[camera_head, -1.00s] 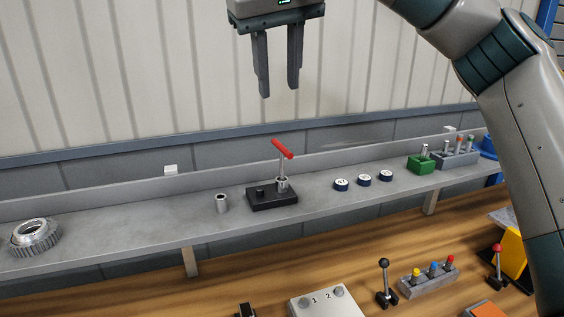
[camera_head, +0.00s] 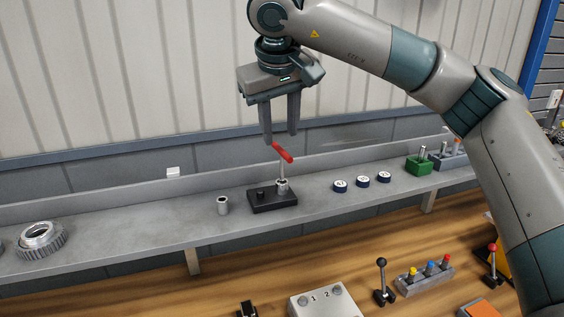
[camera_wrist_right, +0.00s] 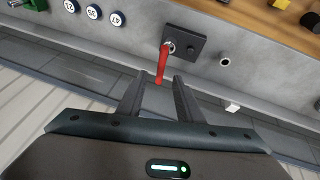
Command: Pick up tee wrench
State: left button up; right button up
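The tee wrench (camera_head: 283,154) has a red cross handle and a grey metal shaft. It stands upright in a metal socket on a black base block (camera_head: 262,206) on the grey shelf. It also shows in the right wrist view (camera_wrist_right: 162,62), its red handle just ahead of the fingers. My right gripper (camera_head: 280,139) points down, open and empty, with its fingertips just above or behind the red handle. In the right wrist view the gripper (camera_wrist_right: 163,78) has its two fingers apart near the handle's end. My left gripper is not in view.
On the shelf (camera_head: 120,238), a metal cylinder (camera_head: 223,204) stands left of the block and a gear (camera_head: 40,241) lies far left. Round blue weights (camera_head: 362,181) and a green holder (camera_head: 419,166) are right. Levers (camera_head: 382,275) and a grey box (camera_head: 324,302) stand below.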

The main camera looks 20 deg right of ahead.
aim_at(280, 149)
jog(key=shift+x, duration=0.9)
jog(key=shift+p+x, duration=0.85)
jog(key=shift+p, duration=0.25)
jog(key=shift+p+x, duration=0.6)
jog(key=shift+x, duration=0.45)
jog(key=shift+w+d+f, duration=0.1)
jog(key=shift+w+f, duration=0.05)
jog(key=shift+f, duration=0.55)
jog(key=shift+c, duration=0.6)
grip_shut()
